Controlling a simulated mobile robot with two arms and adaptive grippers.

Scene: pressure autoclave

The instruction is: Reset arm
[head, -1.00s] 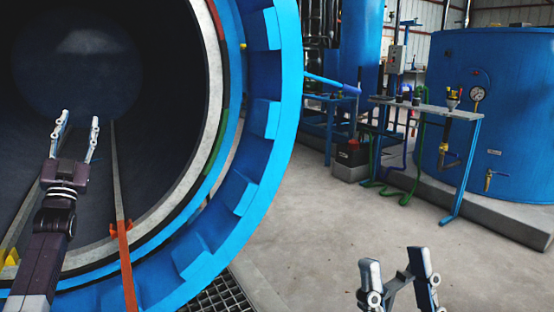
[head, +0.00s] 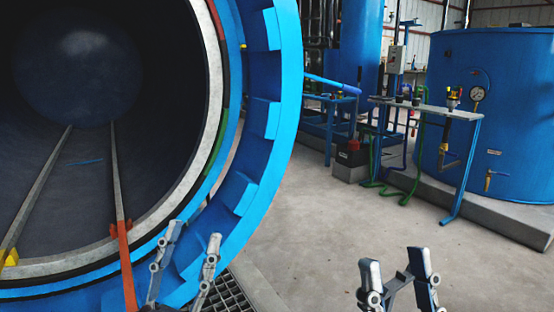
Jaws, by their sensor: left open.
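My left gripper (head: 190,245) is at the bottom left of centre in the head view, in front of the lower part of the autoclave's blue rim (head: 262,160). Its two fingers are apart and nothing shows between them. My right gripper (head: 399,270) is at the bottom right, over the concrete floor, with its fingers apart and empty. The open autoclave (head: 75,190) fills the left, with two rails (head: 40,180) running into its dark chamber. A thin blue strip (head: 85,161) lies on the chamber floor between the rails.
An orange-red rail end (head: 125,265) stands close left of my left gripper. A floor grating (head: 225,295) lies below the rim. A blue tank (head: 500,100) and a narrow bench (head: 425,107) with hoses stand at the back right. The middle floor (head: 330,225) is clear.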

